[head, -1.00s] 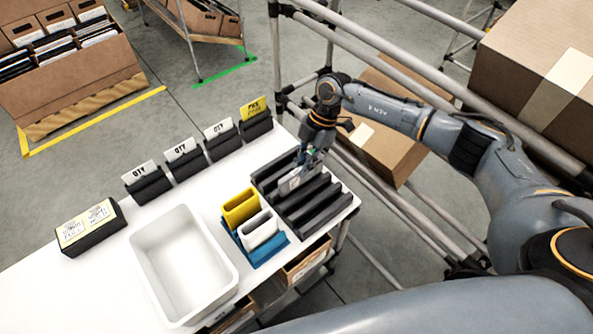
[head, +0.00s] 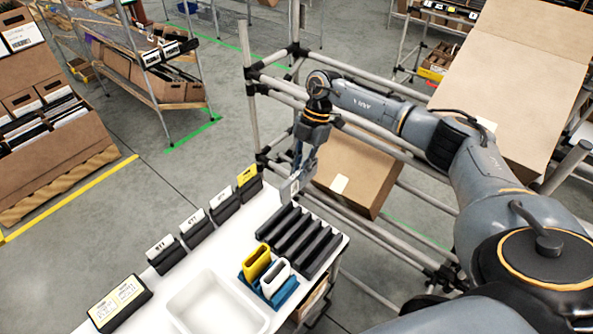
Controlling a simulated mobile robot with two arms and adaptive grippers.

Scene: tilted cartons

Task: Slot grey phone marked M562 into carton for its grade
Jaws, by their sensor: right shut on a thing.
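My right gripper (head: 296,176) points down and is shut on a small grey phone (head: 288,190), held above the far edge of the white table (head: 222,258). A pale label shows on the phone, but its marking is too small to read. The black slotted rack (head: 318,250) stands on the table below and right of the phone. A tilted brown carton (head: 358,172) sits on the pipe rack to the right of the gripper. Other tilted cartons (head: 62,150) with dark items and white cards stand at the far left. My left gripper is not in view.
A white bin (head: 212,305) and a blue stand (head: 284,297) with yellow and white holders are on the table. Black card holders (head: 196,232) line its far edge. Grey pipes (head: 268,82) surround the brown carton. A large carton (head: 520,70) is upper right.

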